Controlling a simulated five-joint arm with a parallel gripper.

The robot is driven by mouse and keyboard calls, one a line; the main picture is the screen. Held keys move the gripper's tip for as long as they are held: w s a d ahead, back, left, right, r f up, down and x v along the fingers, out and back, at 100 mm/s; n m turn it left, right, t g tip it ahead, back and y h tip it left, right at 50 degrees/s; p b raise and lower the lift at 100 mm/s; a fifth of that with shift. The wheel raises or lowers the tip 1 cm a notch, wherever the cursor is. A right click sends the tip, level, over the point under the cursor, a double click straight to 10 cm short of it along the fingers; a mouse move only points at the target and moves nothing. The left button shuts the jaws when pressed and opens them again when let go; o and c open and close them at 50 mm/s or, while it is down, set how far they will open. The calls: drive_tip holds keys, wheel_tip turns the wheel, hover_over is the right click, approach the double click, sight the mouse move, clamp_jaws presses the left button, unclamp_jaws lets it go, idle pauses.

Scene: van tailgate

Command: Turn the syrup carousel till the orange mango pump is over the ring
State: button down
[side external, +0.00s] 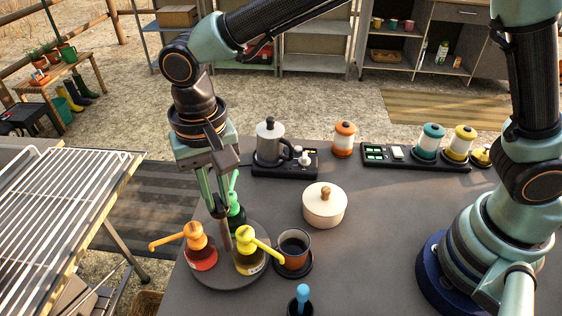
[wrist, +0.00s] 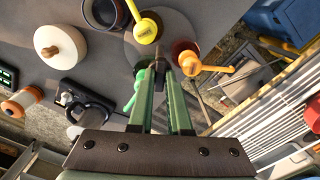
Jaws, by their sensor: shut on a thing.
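The syrup carousel (side external: 215,275) is a round grey turntable on the dark table. It carries an orange pump on a red bottle (side external: 201,258), a yellow pump (side external: 247,240) and a green pump (side external: 235,203). The orange pump head also shows in the wrist view (wrist: 189,65), with its spout pointing away from the mug. A dark mug (side external: 294,247) stands on a black round base or ring (side external: 301,273) beside the yellow pump, whose spout points towards it. My gripper (side external: 220,211) is shut on the carousel's central post (side external: 227,237), between the pumps.
A cream lidded pot (side external: 324,206) stands right of the mug. A dark cup with a blue-topped item (side external: 301,296) is at the front. A metal jug (side external: 270,142) and several jars line the back. A wire rack (side external: 60,215) is at left.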

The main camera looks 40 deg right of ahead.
drive_tip(key=n, duration=0.7)
drive_tip(key=shift+r, duration=0.1)
drive_tip(key=n, duration=0.8)
drive_tip(key=shift+n, duration=0.3)
drive_tip(key=n, duration=0.3)
drive_tip(key=shift+n, duration=0.3)
drive_tip(key=n, duration=0.3)
drive_tip(key=shift+n, duration=0.3)
drive_tip(key=n, duration=0.6)
drive_tip(key=shift+n, duration=0.4)
drive_tip(key=c, duration=0.9)
unclamp_jaws()
